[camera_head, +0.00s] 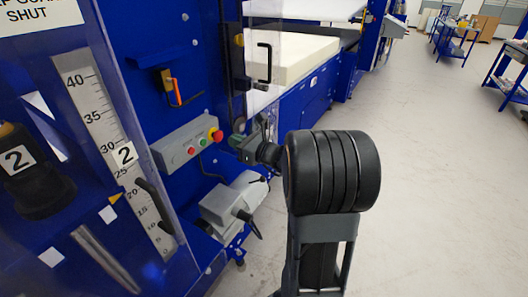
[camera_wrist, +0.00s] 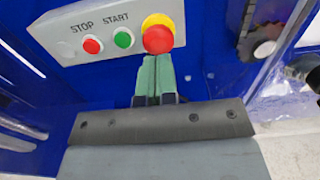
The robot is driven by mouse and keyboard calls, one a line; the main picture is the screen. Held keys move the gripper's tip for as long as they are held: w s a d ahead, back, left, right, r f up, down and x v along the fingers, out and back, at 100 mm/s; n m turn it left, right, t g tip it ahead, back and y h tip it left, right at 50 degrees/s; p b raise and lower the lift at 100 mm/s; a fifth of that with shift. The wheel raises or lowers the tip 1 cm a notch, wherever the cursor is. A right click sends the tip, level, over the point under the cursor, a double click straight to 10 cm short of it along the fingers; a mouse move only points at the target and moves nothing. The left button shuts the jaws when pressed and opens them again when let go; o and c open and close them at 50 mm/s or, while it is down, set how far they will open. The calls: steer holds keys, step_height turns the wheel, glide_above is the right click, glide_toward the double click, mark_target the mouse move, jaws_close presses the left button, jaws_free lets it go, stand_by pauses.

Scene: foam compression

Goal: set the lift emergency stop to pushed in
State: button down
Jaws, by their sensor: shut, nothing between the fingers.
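The lift emergency stop is a red mushroom button (camera_wrist: 158,39) on a yellow collar, at the right end of a grey control box (camera_wrist: 60,40). It also shows in the head view (camera_head: 217,136). I cannot tell from these views whether the button is in or out. My gripper (camera_wrist: 155,60) is shut and empty, its green fingertips together just below the red button in the wrist view. The tips overlap or touch the button's lower edge; which one is unclear. In the head view my gripper (camera_head: 234,140) is just right of the button.
The same box carries a red STOP button (camera_wrist: 92,46) and a green START button (camera_wrist: 123,38). A grey motor unit (camera_head: 228,205) sits below the box. A clear guard with a black handle (camera_head: 264,62) stands above right.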

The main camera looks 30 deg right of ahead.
steer(key=v, duration=1)
steer(key=shift+b, duration=0.35)
steer(key=shift+s, duration=0.1)
steer(key=s+a+f+n+g+h+p, duration=0.1)
steer(key=s+a+f+n+g+p, duration=0.1)
steer(key=s+a+f+n+g, duration=1.05)
steer(key=a+r+n+h+p, duration=0.1)
steer(key=r+n+h+p, duration=0.1)
steer(key=r+n, duration=0.3)
steer(key=a+r+n+h+p, duration=0.2)
steer(key=r+n+h, duration=0.2)
steer(key=n, duration=0.9)
step_height(320, 180, up, 2)
steer(key=shift+w+r+n, duration=0.2)
steer(key=shift+w+n, duration=0.05)
steer(key=shift+n, duration=0.1)
steer(key=shift+h, duration=0.3)
